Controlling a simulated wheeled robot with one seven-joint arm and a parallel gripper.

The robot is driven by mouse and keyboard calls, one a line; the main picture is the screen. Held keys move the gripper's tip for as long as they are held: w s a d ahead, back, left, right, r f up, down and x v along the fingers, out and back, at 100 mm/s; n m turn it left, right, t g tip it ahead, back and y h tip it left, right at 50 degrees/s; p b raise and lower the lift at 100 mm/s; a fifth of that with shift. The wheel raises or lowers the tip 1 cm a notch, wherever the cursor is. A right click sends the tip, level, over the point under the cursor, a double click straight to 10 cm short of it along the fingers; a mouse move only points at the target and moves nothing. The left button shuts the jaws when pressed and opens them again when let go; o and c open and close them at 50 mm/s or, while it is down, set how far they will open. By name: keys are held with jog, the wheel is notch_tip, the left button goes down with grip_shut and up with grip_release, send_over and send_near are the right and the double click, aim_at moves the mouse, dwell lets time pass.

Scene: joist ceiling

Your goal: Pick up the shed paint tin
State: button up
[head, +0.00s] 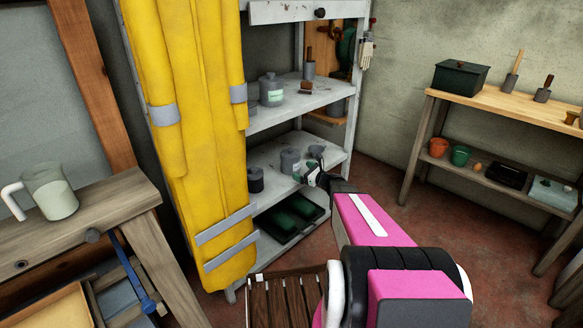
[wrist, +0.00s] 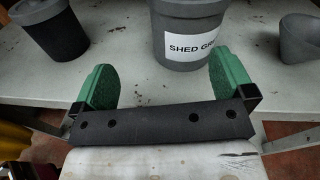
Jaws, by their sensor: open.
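The shed paint tin (head: 290,160) is a grey tin with a white label, standing upright on the middle shelf of the grey shelving unit (head: 340,155). In the wrist view the tin (wrist: 182,20) shows its label, which reads "SHED GR" before it is cut off by the right finger; its top is out of frame. My gripper (head: 312,177) has green finger pads and is open and empty in front of the tin. In the wrist view the gripper (wrist: 163,80) has the tin ahead, right of centre, the right finger overlapping its edge.
A dark tin (wrist: 55,28) stands left of the paint tin and a grey cup (wrist: 302,40) right of it. Another labelled tin (head: 271,92) is on the shelf above. Dark green trays (head: 290,218) lie below. A yellow coat (head: 190,120) hangs at the unit's left.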

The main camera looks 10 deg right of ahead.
aim_at(292, 161)
jog(key=w+a, duration=0.1)
jog(key=w, duration=0.2)
jog(key=w+a+m+t, duration=0.1)
jog(key=w, duration=0.2)
jog(key=w+a+m, duration=0.1)
jog(key=w+a, duration=0.1)
jog(key=w, duration=0.2)
jog(key=shift+f, duration=0.15)
jog(key=c, duration=0.8)
